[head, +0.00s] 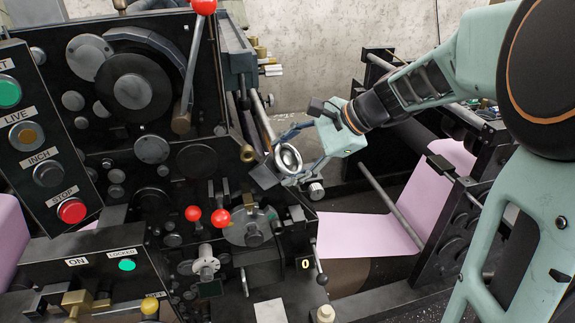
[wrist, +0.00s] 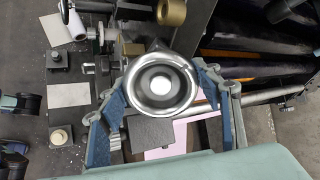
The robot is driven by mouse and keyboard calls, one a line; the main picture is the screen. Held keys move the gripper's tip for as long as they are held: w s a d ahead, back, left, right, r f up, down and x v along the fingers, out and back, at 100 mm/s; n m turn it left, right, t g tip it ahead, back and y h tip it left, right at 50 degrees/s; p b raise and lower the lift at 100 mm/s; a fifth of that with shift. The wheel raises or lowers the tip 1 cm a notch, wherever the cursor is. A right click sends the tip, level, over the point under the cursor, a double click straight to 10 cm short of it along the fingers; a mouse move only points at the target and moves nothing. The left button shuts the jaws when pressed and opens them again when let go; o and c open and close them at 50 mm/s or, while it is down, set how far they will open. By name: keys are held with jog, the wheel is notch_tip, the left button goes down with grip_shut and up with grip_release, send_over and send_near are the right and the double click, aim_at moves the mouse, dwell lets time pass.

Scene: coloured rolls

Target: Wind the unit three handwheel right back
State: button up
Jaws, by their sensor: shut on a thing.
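The handwheel (wrist: 163,88) is a shiny round metal wheel with a pale hub. In the wrist view it lies between the two blue-padded fingers of my gripper (wrist: 158,95), which are shut on it from both sides. In the head view the handwheel (head: 288,158) shows as a silver ring on the right side of the black machine, with my gripper (head: 290,155) reaching it from the right. The fingers partly hide its rim. I cannot read a unit number on it.
A control panel with a red STOP button (head: 71,211) stands at the left. Red-knobbed levers (head: 221,217) and a dark lever (head: 321,265) stick out below the wheel. Pink paper (head: 365,232) runs over rollers at the right. A brass cylinder (wrist: 172,12) sits close above the wheel.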

jog(key=shift+n, duration=0.4)
jog(key=o, duration=1.2)
jog(key=v, duration=1.2)
